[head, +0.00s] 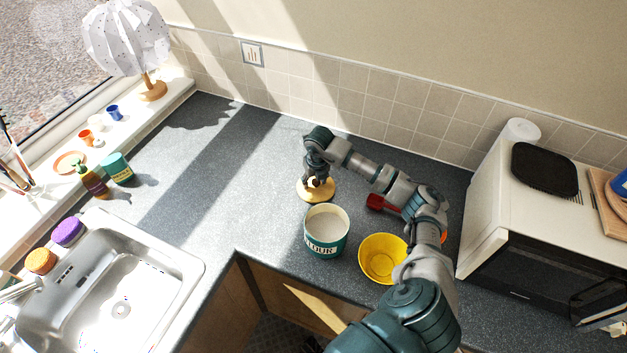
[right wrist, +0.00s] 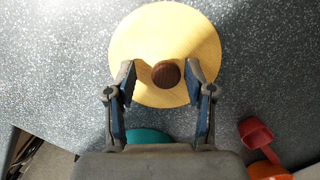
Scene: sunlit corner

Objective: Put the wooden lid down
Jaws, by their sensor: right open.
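The wooden lid (head: 316,192) is a pale round disc that lies on the grey counter behind the flour tin. In the right wrist view the lid (right wrist: 165,35) shows its dark brown knob (right wrist: 166,74). My right gripper (head: 318,182) is above the lid; in the right wrist view its open fingers (right wrist: 163,82) stand on either side of the knob, with a gap to each side. The teal flour tin (head: 326,238) stands uncovered, with pale contents showing. My left gripper is not in view.
A yellow bowl (head: 380,259) stands right of the tin, below my right arm. A red scoop (head: 376,202) lies close by. The microwave (head: 505,220) is at the right, the sink (head: 110,290) at the left. The counter left of the lid is clear.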

